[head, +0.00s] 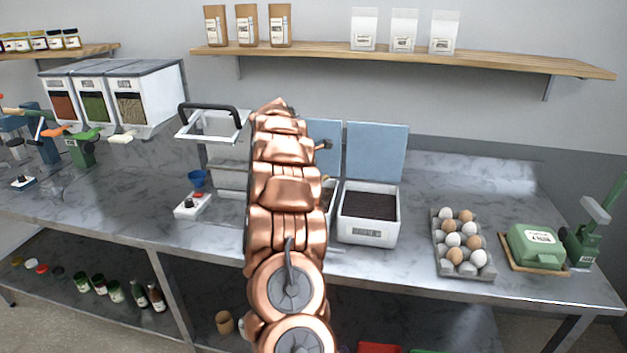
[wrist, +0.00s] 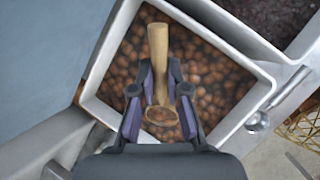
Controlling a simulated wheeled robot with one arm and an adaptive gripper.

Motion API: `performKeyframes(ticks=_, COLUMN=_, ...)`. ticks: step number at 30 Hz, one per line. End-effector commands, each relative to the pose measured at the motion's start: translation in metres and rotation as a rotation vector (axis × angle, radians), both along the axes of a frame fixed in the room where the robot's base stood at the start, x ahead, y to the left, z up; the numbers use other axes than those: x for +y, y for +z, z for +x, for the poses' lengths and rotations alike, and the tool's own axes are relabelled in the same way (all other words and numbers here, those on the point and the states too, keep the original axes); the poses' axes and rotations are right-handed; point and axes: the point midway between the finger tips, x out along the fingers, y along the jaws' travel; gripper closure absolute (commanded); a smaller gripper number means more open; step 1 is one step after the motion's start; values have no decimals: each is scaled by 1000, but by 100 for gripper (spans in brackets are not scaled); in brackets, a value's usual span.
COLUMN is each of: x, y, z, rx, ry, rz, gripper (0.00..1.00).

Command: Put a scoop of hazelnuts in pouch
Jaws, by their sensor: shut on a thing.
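In the wrist view my gripper (wrist: 160,78) is shut on a wooden scoop (wrist: 157,45), its fingers on both sides of the handle. The scoop's bowl (wrist: 161,117) lies between the fingers, close to the palm; something brown shows in it, but I cannot tell how full it is. Scoop and gripper are over a white square bin (wrist: 97,68) of round brown hazelnuts (wrist: 210,72). In the head view my copper arm hides the gripper, the scoop and most of that bin. Brown kraft pouches (head: 247,25) stand on the wall shelf; no open pouch is clear to me.
A white bin of dark contents (head: 368,205) with its blue lid up stands right of my arm. A heat-sealer-like white device (head: 213,125) stands left. Counter (head: 130,200) is partly clear there.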

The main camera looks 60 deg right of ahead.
Motion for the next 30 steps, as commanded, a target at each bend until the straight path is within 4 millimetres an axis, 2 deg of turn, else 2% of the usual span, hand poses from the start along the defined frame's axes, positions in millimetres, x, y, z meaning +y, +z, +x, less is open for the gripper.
performKeyframes(ticks=1, x=0, y=7, z=0, rx=-5, ry=-1, rz=5, gripper=100)
performKeyframes(ticks=30, x=-8, y=55, z=-5, rx=-136, ry=-1, rz=157, gripper=100)
